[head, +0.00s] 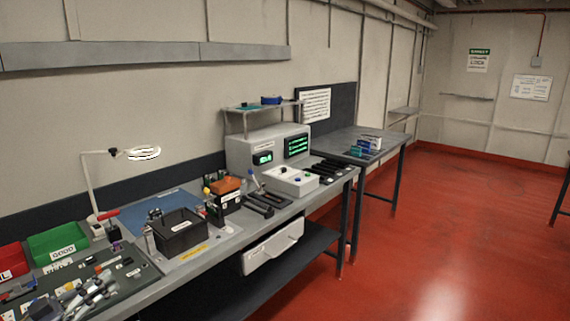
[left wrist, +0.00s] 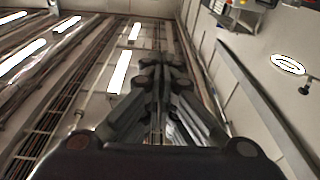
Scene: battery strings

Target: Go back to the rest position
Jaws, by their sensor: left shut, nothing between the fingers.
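My left gripper (head: 92,294) shows at the lower left of the head view, in front of the near end of the workbench (head: 210,250). In the left wrist view its dark fingers (left wrist: 160,65) are together, with nothing between them. Behind the fingers that view shows the ceiling with lit strips and a wall. My right gripper is in neither view.
A green bin (head: 57,243) and a red bin (head: 12,262) stand at the left. A ring lamp (head: 143,153) rises behind a black box (head: 180,232). A tester with green screens (head: 265,150) stands farther right. The red floor (head: 440,220) at right is mostly clear.

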